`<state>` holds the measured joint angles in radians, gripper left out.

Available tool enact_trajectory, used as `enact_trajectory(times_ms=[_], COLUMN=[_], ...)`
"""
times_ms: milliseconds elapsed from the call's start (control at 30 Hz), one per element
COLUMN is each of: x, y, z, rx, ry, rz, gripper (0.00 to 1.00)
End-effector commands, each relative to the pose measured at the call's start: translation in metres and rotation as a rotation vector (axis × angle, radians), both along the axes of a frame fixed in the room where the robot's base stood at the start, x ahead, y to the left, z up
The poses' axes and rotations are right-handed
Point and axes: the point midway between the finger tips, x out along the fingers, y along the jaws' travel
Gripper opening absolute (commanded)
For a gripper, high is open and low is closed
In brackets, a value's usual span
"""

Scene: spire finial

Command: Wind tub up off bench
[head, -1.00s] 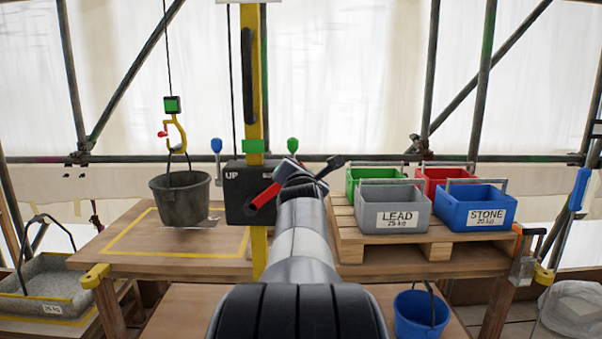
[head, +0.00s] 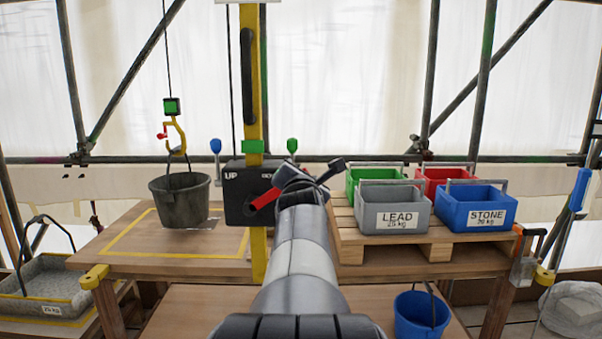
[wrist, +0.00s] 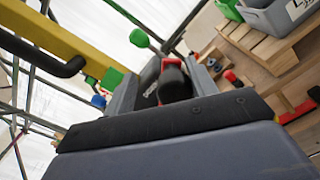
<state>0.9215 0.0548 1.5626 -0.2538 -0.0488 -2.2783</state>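The dark tub (head: 180,203) is upright within the yellow outline on the bench (head: 125,235). Its bail meets the yellow hook (head: 180,133) on a line. I cannot tell for sure whether its base touches the wood. The black winch box (head: 234,197), marked UP, stands to its right on a yellow post, with a red crank arm (head: 264,198). My gripper (head: 310,178) is at the crank's right end and hides part of it. In the wrist view, a dark and red part (wrist: 172,80) shows beyond the gripper body. Its fingers are not clear enough to tell open from shut.
A pallet (head: 400,245) at right carries the grey LEAD crate (head: 392,207), the blue STONE crate (head: 476,209), a green crate and a red crate. A blue bucket (head: 421,314) stands below. Levers with blue (head: 215,146) and green knobs (head: 292,146) flank the post.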

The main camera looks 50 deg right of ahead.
Motion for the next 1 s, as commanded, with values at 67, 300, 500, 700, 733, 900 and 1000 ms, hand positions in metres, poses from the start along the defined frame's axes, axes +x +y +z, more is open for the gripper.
enact_trajectory(times_ms=[67, 300, 500, 700, 733, 900, 1000], x=[-0.009, -0.034, -0.047, -0.051, -0.051, -0.051, -0.051], y=[0.013, 0.045, 0.061, 0.066, 0.066, 0.066, 0.066], z=[0.002, 0.002, 0.001, -0.001, -0.001, -0.001, -0.001], rx=[-0.003, -0.003, 0.001, 0.001, 0.001, 0.002, 0.002], ry=[-0.002, -0.001, -0.001, 0.001, 0.001, 0.001, 0.001], rz=[0.001, 0.002, 0.001, 0.001, 0.001, 0.0, 0.0], gripper=[0.52, 0.52, 0.52, 0.52, 0.52, 0.52, 0.52])
